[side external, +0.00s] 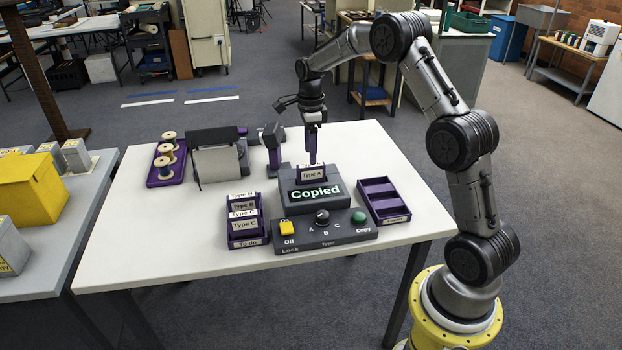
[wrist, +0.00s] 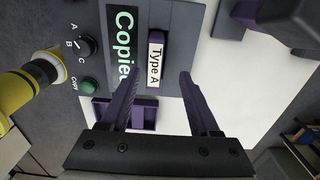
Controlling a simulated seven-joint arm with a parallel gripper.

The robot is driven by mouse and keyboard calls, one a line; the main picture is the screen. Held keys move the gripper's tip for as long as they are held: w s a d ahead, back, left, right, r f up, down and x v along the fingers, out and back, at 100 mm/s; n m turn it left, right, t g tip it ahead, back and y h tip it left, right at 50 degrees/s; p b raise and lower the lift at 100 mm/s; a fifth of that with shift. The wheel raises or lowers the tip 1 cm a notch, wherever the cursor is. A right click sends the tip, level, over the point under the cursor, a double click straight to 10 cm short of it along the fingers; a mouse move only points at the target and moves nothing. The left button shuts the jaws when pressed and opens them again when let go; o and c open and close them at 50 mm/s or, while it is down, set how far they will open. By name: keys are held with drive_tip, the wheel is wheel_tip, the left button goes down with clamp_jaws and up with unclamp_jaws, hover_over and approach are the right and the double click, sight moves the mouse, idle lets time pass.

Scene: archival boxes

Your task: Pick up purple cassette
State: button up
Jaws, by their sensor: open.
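A purple cassette labelled "Type A" (side external: 311,174) stands upright in the slot on top of the grey copier (side external: 300,200), whose screen reads "Copied". The cassette also shows in the wrist view (wrist: 158,54), just beyond my fingertips. My gripper (side external: 312,158) points down right above the cassette. In the wrist view my gripper (wrist: 158,80) is open, with one purple finger to each side of the cassette's line. In the side view the fingers overlap the cassette's top, so I cannot tell whether they touch it.
A purple rack (side external: 247,242) marked "To do" holds several cassettes to the left. An empty purple tray (side external: 381,200) lies to the right. The panel has a yellow lock switch (side external: 287,228), a dial (side external: 322,217) and a green button (side external: 358,217). A spool tray (side external: 164,182) stands far left.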

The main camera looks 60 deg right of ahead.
sight(311, 168)
drive_tip(key=shift+s+a+f, duration=0.15)
drive_tip(key=shift+f, duration=1.35)
drive_tip(key=shift+s+a+f, duration=0.1)
drive_tip(key=shift+a+f, duration=0.05)
drive_tip(key=shift+f, duration=1.35)
clamp_jaws()
